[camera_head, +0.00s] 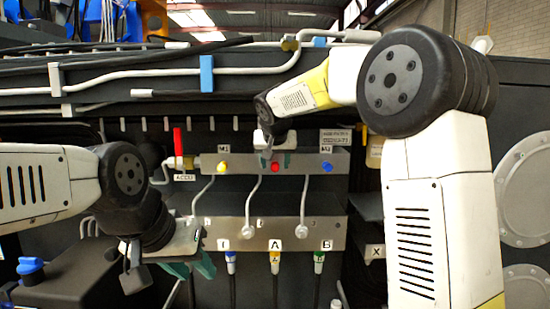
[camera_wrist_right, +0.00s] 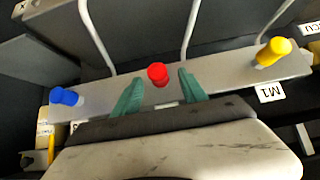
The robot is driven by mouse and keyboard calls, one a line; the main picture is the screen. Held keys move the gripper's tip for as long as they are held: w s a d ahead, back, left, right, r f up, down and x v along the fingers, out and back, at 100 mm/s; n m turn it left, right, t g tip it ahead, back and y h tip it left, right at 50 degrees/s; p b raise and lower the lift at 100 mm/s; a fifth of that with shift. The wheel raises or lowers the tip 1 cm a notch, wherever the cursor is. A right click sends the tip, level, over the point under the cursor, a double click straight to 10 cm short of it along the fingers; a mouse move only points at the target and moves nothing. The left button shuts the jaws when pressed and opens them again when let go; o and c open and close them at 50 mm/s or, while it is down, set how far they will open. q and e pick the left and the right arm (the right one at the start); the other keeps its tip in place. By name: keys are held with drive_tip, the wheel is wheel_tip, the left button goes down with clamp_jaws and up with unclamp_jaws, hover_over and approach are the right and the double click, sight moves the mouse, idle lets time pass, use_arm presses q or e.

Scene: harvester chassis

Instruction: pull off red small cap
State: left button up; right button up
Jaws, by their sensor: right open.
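The small red cap (camera_head: 275,168) sits in the middle of the upper metal plate (camera_head: 244,166), between a yellow cap (camera_head: 222,168) and a blue cap (camera_head: 327,167). In the right wrist view the red cap (camera_wrist_right: 158,73) shows between and just beyond the green fingertips. My right gripper (camera_wrist_right: 158,92) is open, with one finger on each side of the cap's line and a gap on both sides. In the head view my right gripper (camera_head: 274,160) is mostly hidden by its wrist. My left gripper (camera_head: 189,268) is at lower left, its green fingers apart with nothing seen between them.
A larger red handle (camera_head: 178,142) stands left of the plate. Grey pipes run down from the plate to a lower panel (camera_head: 270,234) with blue, yellow and green connectors below. Hoses and a blue clamp (camera_head: 207,74) cross above.

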clamp_jaws()
drive_tip(key=c, duration=0.8)
unclamp_jaws()
drive_tip(key=shift+c, duration=0.2)
clamp_jaws()
drive_tip(key=shift+s+f, duration=0.1)
drive_tip(key=shift+s, duration=0.05)
drive_tip(key=shift+s, duration=1.75)
